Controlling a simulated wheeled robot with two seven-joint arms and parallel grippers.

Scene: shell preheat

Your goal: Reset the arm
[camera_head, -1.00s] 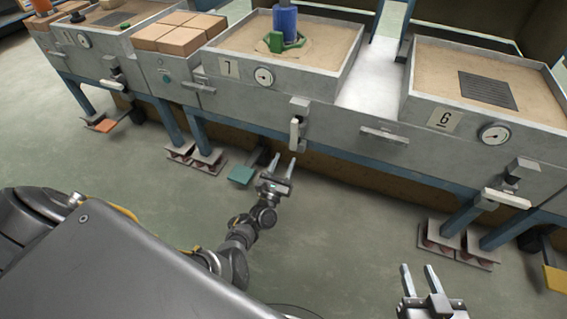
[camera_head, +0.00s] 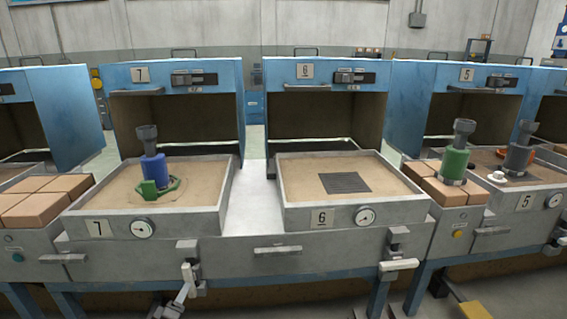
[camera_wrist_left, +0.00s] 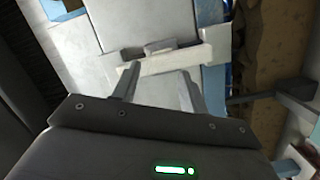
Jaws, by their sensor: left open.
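My right gripper is outside both views.
Station 6's tray (camera_head: 300,189) has a dark grate (camera_head: 345,182). Brown blocks (camera_head: 45,190) and a green cylinder (camera_head: 454,164) stand at the sides. The bench front (camera_head: 330,245) carries protruding handles.

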